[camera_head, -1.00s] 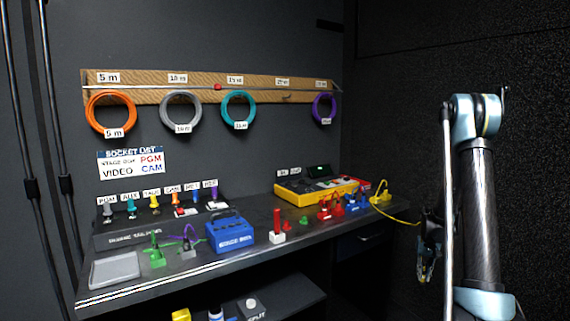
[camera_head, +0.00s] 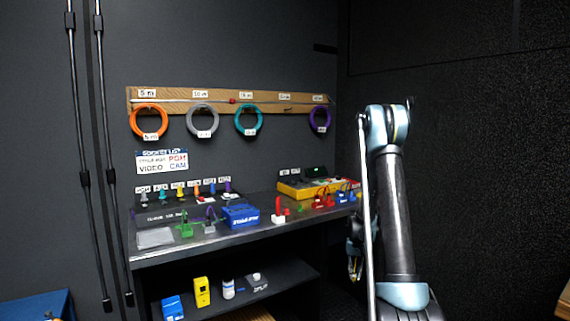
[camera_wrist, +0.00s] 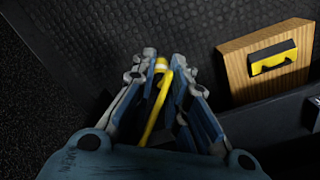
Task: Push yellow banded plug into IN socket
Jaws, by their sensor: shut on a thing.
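In the wrist view my gripper (camera_wrist: 163,72) is shut on a yellow plug (camera_wrist: 160,85) with a pale band near its tip. A yellow cable (camera_wrist: 150,122) runs from it back between the fingers. In the head view my gripper (camera_head: 355,250) is a dark shape at the right, beyond the bench's right end and partly behind my arm; the plug cannot be made out there. No IN label is legible, so I cannot tell which fitting is the IN socket. A yellow device (camera_head: 308,188) with small unreadable labels behind it stands at the bench's back right.
The bench (camera_head: 165,258) holds a blue box (camera_head: 240,215), a red upright piece (camera_head: 278,206) and several coloured plugs. A lower shelf (camera_head: 268,288) holds small items. The wrist view shows a wooden block (camera_wrist: 238,82) with a yellow-black fitting (camera_wrist: 273,57). A blue surface (camera_head: 35,306) is at lower left.

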